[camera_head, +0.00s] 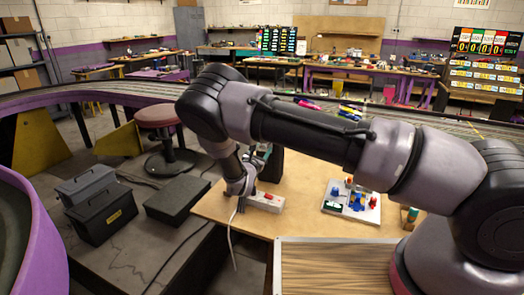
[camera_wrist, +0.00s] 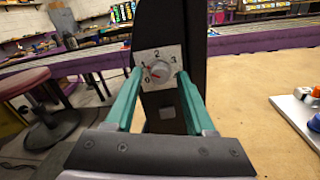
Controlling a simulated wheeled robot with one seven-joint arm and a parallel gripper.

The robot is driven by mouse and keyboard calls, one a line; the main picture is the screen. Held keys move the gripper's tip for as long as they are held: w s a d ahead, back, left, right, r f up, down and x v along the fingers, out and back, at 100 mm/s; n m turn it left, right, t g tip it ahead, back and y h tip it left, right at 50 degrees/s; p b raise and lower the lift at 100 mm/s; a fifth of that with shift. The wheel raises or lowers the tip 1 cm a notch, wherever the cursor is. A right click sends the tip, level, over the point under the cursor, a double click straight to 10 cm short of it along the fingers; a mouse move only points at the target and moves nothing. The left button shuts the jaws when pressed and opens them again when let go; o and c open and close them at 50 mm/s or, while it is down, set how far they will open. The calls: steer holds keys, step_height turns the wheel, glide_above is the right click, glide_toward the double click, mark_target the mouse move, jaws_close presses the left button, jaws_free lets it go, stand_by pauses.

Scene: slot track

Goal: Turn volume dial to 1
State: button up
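The volume dial (camera_wrist: 158,72) is a round grey knob on a pale plate with numbers around it, on the front of a black upright box (camera_wrist: 160,110). A red mark shows on the left part of the knob; the exact number it points at is too small to tell. My gripper (camera_wrist: 159,74) has two teal fingers, one on each side of the dial, apart from each other with the knob between their tips. Contact with the knob is not clear. In the head view my gripper (camera_head: 255,160) is at the black box (camera_head: 271,166), and the dial is hidden.
A white block with a red button (camera_head: 266,202) lies on the wooden table (camera_head: 300,184) just below my gripper. A white board with coloured parts (camera_head: 351,203) is to the right. Dark cases (camera_head: 97,203) and a stool (camera_head: 160,116) stand to the left.

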steer(key=shift+s, duration=0.1)
steer(key=v, duration=1)
steer(key=shift+s, duration=0.25)
steer(key=shift+r, duration=0.1)
